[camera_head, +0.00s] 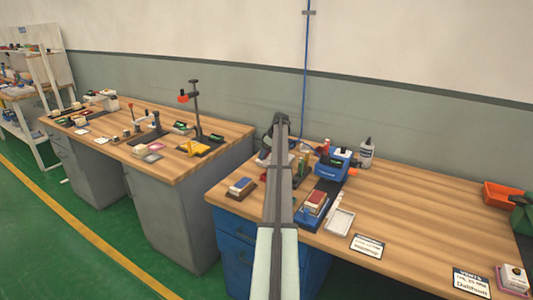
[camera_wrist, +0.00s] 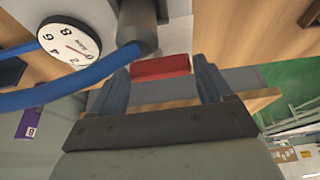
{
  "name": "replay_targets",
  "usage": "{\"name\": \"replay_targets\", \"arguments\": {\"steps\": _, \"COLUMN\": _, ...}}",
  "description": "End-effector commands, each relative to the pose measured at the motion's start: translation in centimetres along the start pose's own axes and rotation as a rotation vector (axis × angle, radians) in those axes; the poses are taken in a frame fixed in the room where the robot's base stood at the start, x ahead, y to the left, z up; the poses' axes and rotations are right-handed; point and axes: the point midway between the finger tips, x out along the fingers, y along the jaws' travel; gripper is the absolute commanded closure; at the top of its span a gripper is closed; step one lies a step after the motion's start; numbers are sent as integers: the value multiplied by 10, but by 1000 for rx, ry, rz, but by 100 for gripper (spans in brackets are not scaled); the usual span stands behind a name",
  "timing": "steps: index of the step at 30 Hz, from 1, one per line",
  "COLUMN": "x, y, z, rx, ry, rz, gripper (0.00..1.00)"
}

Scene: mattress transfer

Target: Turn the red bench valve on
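In the wrist view, a red bar (camera_wrist: 160,67), likely the red valve's handle, lies between the tips of my gripper (camera_wrist: 164,74). It joins or lies just below a dark grey cylinder (camera_wrist: 138,25). My two fingers are wide apart, one at each end of the bar. I cannot tell whether they touch it. In the head view, my arm crosses the middle of the right-hand workbench (camera_head: 440,210) and hides the gripper tips and valve.
A round white gauge (camera_wrist: 70,40) and a thick blue hose (camera_wrist: 60,88) lie close left of the fingers.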

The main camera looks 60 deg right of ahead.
Motion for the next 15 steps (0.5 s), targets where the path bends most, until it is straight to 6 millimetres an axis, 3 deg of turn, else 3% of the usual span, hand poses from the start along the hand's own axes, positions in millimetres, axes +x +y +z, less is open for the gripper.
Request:
{"name": "replay_targets", "arguments": {"steps": 11, "x": 0, "y": 0, "z": 0, "rx": 0, "ry": 0, "rz": 0, "gripper": 58}}
{"name": "replay_targets", "arguments": {"steps": 15, "x": 0, "y": 0, "z": 0, "rx": 4, "ry": 0, "rz": 2, "gripper": 58}}
